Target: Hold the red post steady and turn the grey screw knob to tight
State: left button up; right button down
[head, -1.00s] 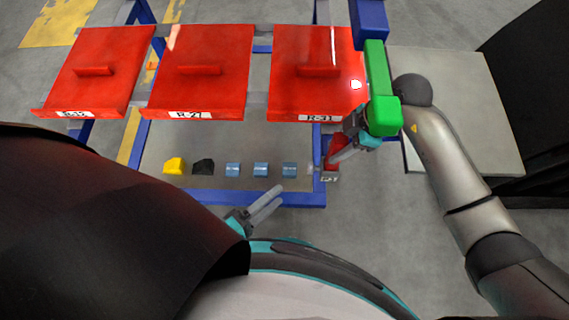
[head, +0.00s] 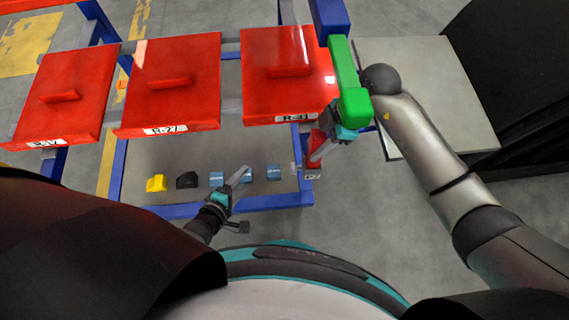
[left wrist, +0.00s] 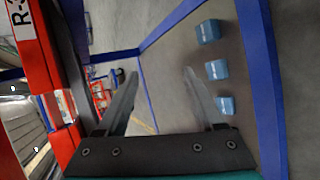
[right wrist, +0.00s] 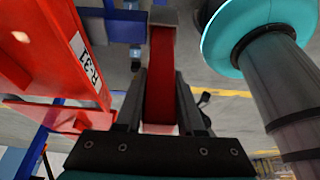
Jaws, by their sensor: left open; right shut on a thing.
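The red post (head: 316,146) stands at the right front corner of the blue frame, with a small white label near its foot. My right gripper (head: 327,148) is shut on it; in the right wrist view the red post (right wrist: 160,75) runs between the two fingers. My left gripper (head: 238,180) is open and empty, left of the post and apart from it, and partly covers a blue block in the head view. A small pale grey piece (head: 293,168) sits just left of the post; I cannot tell whether it is the screw knob.
Red panels (head: 171,85) on the blue frame (head: 262,203) lie behind my grippers. Yellow, black and blue blocks sit in a row on the lower grey surface; blue blocks (left wrist: 217,70) also show in the left wrist view. A grey table (head: 440,85) stands at the right.

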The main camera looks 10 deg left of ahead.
pick_arm(q)
jog(key=w+a+f+n+g, duration=0.2)
jog(key=a+f+g, duration=0.1)
jog(key=n+g+h, duration=0.3)
jog(key=g+h, duration=0.1)
jog(key=h, duration=0.6)
send_near(296, 168)
jog(key=f+x, duration=0.1)
jog(key=x, duration=0.7)
jog(key=shift+w+a+f, duration=0.15)
jog(key=shift+a+f, duration=0.05)
jog(key=shift+a, duration=0.2)
grip_shut()
